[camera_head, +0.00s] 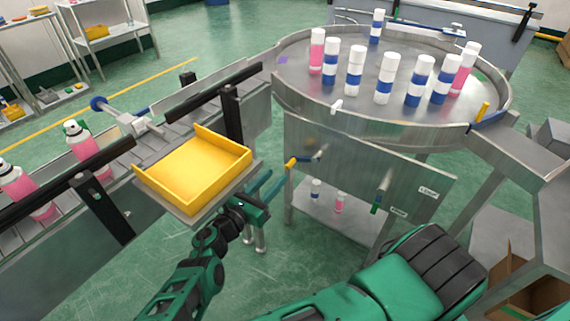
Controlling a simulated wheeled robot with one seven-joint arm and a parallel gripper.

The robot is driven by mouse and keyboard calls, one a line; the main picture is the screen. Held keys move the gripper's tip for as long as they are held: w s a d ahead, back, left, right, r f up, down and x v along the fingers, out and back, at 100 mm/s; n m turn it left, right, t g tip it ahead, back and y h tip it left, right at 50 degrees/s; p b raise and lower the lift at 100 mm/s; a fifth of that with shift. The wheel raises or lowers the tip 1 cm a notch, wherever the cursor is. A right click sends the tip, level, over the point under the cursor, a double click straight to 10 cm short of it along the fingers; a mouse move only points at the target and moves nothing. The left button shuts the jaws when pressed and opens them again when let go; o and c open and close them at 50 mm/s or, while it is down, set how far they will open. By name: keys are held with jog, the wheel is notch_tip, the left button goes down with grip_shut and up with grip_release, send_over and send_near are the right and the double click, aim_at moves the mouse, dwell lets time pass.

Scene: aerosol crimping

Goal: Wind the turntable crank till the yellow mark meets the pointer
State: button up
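The round metal turntable (325,103) stands at the upper right, with several white-capped cans on it. A small yellow upright piece (483,111) shows at its right rim, beside a blue part. A small white piece (337,106) sits at the front rim; I cannot tell which piece is the mark or the pointer. A crank-like handle with a yellow grip (291,162) projects from the front panel (345,165) below the turntable. My gripper (279,176) is open and empty, its fingertips just short of the yellow grip and apparently apart from it.
A second handle with a green end (376,208) hangs on the panel's right, near two small labels. A yellow tray (195,172) is close left of my gripper. A conveyor (130,180) with pink cans runs at the left. Below the panel is a low shelf (335,215).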

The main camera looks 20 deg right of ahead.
aim_at(285, 166)
jog(key=x, duration=0.7)
jog(key=shift+w+d, duration=0.25)
jog(key=shift+d, duration=0.05)
grip_shut()
